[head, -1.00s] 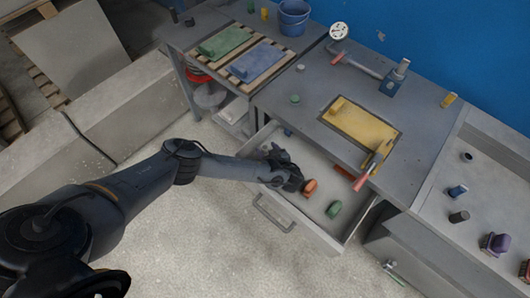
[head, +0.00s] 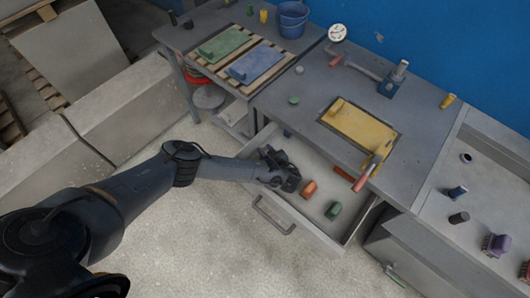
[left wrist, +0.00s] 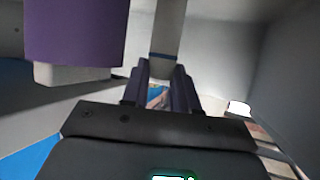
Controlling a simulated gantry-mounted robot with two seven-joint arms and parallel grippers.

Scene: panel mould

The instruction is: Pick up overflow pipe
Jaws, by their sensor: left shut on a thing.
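My left gripper (head: 290,182) is low over the left part of the open drawer (head: 343,240). In the left wrist view its two dark fingers (left wrist: 160,93) are shut on a grey pipe-like piece (left wrist: 168,30), which I take to be the overflow pipe. The piece runs up out of the picture from between the fingers. In the head view the gripper hides it, so I cannot tell whether it touches the drawer floor. My right gripper is not in view.
An orange block (head: 309,189) and a green block (head: 333,210) lie in the drawer, right of the gripper. The bench above holds a yellow panel (head: 358,126) and a red-handled tool (head: 368,172). A large purple thing (left wrist: 75,32) shows in the left wrist view.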

